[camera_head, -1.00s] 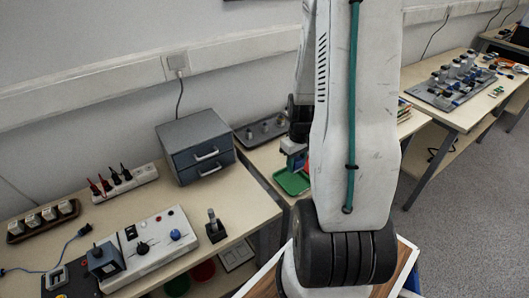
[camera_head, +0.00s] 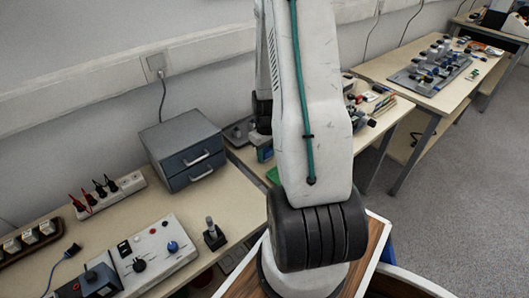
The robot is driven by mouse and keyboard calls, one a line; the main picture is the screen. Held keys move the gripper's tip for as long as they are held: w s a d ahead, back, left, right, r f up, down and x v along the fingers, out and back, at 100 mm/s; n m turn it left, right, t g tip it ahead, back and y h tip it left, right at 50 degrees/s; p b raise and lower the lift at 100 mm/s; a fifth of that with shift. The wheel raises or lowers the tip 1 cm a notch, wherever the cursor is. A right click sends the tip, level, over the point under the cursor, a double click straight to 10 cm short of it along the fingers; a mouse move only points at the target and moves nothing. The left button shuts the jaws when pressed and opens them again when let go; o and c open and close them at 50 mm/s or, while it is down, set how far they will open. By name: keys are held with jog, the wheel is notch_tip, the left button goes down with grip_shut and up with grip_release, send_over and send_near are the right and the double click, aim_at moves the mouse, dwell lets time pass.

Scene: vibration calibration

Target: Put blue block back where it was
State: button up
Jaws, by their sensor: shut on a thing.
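My gripper (camera_head: 259,139) shows small, left of my white arm and over the table behind the drawer cabinet. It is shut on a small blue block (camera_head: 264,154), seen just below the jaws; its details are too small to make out. A green tray (camera_head: 272,175) lies below and slightly right of the block, mostly hidden by my arm. I cannot tell the height of the block above the table.
A grey drawer cabinet (camera_head: 183,148) stands left of my gripper. A control box (camera_head: 150,250), a power strip (camera_head: 108,193) and a small upright post (camera_head: 213,235) are on the near table. Another table (camera_head: 430,75) at right holds many parts.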

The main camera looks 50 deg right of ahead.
aim_at(266, 149)
jog(key=shift+f, duration=0.1)
jog(key=o, duration=0.9)
jog(key=shift+d, duration=0.1)
jog(key=shift+o, duration=0.2)
notch_tip(266, 149, up, 12)
jog(key=w+a+r, duration=0.1)
jog(key=a+r, duration=0.9)
jog(key=a, duration=0.1)
jog(key=s+a+r+n, duration=0.1)
jog(key=s+a+r, duration=0.5)
jog(key=a, duration=0.3)
jog(key=s+a+r+n+t, duration=0.1)
jog(key=s+a+r, duration=0.5)
jog(key=a, duration=0.4)
jog(key=shift+s+a+n, duration=0.2)
jog(key=shift+s+n, duration=0.1)
jog(key=shift+s, duration=0.55)
